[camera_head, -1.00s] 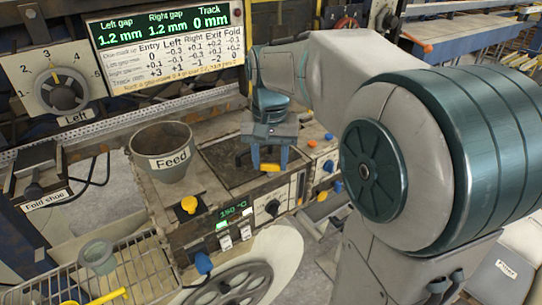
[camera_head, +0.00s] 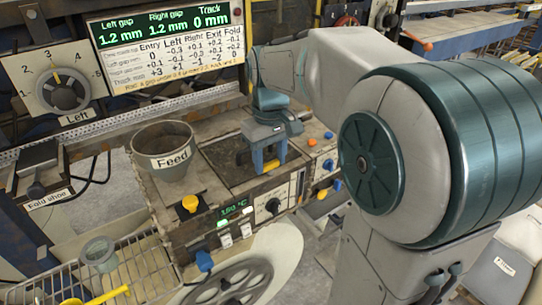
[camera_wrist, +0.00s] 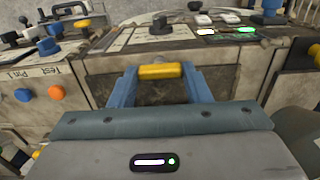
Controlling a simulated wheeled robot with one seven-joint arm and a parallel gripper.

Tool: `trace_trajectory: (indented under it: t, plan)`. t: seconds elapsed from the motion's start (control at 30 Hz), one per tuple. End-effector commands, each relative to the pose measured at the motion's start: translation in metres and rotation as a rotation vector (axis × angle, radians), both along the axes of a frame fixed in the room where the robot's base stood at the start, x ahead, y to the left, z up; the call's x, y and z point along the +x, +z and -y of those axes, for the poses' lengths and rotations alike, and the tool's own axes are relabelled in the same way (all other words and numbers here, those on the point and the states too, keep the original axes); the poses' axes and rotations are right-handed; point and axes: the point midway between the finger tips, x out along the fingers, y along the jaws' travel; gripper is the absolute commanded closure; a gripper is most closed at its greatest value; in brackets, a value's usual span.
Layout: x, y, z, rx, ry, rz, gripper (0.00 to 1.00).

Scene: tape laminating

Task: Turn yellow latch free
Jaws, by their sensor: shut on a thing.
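The yellow latch (camera_wrist: 160,71) is a short yellow bar, seen in the wrist view between the two blue fingertips of my gripper (camera_wrist: 161,76). My gripper is shut on it, with one finger at each end of the bar. In the head view my gripper (camera_head: 269,160) points down over the front of the dark recessed plate on the machine top, and its fingers mostly hide the latch there.
A grey Feed funnel (camera_head: 163,152) stands left of my gripper. A yellow knob (camera_head: 189,204) sits on the machine's front left corner. Blue (camera_wrist: 23,95) and orange (camera_wrist: 56,92) buttons sit on a side panel. A wire basket (camera_head: 115,275) is at lower left.

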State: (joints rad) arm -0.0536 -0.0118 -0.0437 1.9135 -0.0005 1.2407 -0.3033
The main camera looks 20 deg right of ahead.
Motion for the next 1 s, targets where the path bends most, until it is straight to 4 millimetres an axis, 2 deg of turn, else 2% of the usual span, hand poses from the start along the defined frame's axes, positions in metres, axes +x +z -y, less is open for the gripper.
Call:
trace_trajectory:
  t: [0.5, 0.53, 0.6, 0.87, 1.0]
  plan:
    - [0.0012, 0.002, -0.0003, 0.0, 0.019, 0.006, 0.79]
    - [0.0012, 0.0019, -0.0003, 0.0, 0.019, 0.006, 0.48]
    - [0.001, 0.0017, -0.0003, 0.0, 0.018, 0.005, 0.35]
    - [0.0005, 0.0013, -0.0001, 0.0, 0.017, 0.002, 0.35]
    - [0.0011, 0.0106, -0.0001, 0.0, 0.016, 0.005, 0.35]
